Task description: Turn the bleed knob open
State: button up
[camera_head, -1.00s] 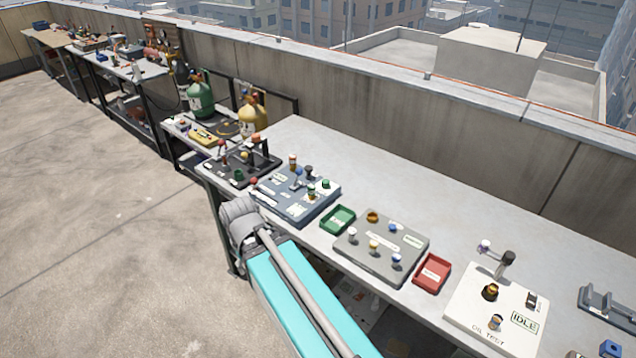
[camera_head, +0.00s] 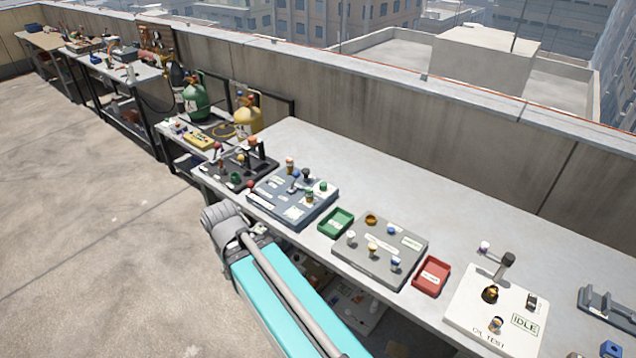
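I cannot tell which knob is the bleed knob, as most labels are too small to read. A white panel marked OIL TEST and IDLE (camera_head: 462,308) stands at the right of the near bench, with a gold and black knob (camera_head: 490,293) on it. A grey panel (camera_head: 362,262) in the middle carries several small knobs. A blue-grey panel (camera_head: 268,205) farther left has several knobs and small fittings. A black panel (camera_head: 222,176) with upright fittings sits at the bench's far-left end. My gripper is out of view; only my teal and grey arm shows at the bench's front edge.
A green tray (camera_head: 336,222) and a red tray (camera_head: 432,277) flank the grey panel. Green (camera_head: 196,102) and yellow (camera_head: 247,118) cylinders stand beyond the bench. A concrete parapet (camera_head: 400,125) runs behind. The bench's back strip and the floor at left are clear.

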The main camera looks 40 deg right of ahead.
aim_at(323, 186)
jog(key=u, duration=0.05)
jog(key=i, duration=0.85)
jog(key=z, duration=1.05)
